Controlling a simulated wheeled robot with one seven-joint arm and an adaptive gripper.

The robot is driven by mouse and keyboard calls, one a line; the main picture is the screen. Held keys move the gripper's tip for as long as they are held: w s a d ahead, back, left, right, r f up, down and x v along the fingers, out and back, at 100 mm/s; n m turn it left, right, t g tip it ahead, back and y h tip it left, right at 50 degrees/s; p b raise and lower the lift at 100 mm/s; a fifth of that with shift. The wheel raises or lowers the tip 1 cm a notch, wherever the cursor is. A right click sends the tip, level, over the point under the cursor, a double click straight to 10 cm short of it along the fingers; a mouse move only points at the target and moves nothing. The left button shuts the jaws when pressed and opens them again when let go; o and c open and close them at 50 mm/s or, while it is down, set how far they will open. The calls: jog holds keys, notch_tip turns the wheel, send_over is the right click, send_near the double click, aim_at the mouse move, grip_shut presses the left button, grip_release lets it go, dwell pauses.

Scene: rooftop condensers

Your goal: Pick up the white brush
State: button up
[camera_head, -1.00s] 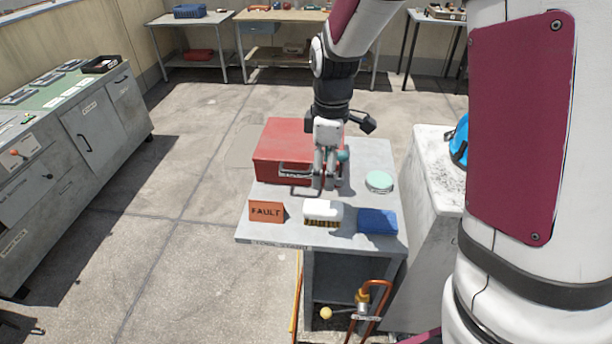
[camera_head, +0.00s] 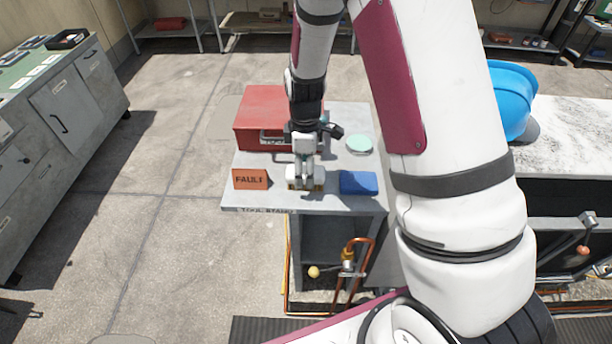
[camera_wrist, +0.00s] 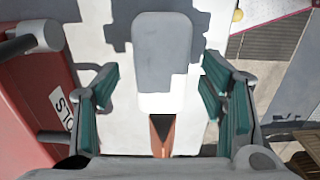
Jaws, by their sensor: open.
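The white brush (camera_head: 291,184) lies on the grey tool stand (camera_head: 240,198), largely hidden behind my gripper in the head view. In the wrist view the brush (camera_wrist: 160,102) lies lengthwise in the middle, its white top partly in shadow. My gripper (camera_head: 305,184) points down over it, between the FAULT sign and the blue block. In the wrist view the teal finger pads of my gripper (camera_wrist: 162,94) are spread, one on each side of the brush, with gaps between pads and brush. Nothing is held.
The orange FAULT sign (camera_head: 250,179) stands left of the brush, the blue block (camera_head: 358,183) lies close on its right. A red toolbox (camera_head: 262,112) is behind, with a mint-green round item (camera_head: 359,143) beside it. Copper pipes (camera_head: 352,270) are below the stand.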

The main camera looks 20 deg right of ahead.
aim_at(305, 171)
jog(key=shift+s+f, duration=0.1)
jog(key=shift+f, duration=1.65)
jog(key=shift+c, duration=0.6)
jog(key=c, duration=1.2)
jog(key=shift+r, duration=0.1)
jog(key=shift+r, duration=0.8)
jog(key=shift+s+d+r, duration=0.1)
jog(key=shift+s+r, duration=0.05)
jog(key=shift+r, duration=0.8)
jog(key=s+d, duration=0.3)
jog(key=s, duration=0.4)
jog(key=s+d+r+b, duration=0.1)
jog(key=s+d, duration=0.2)
jog(key=s, duration=0.4)
jog(key=shift+s+d+r, duration=0.15)
jog(key=shift+d, duration=0.1)
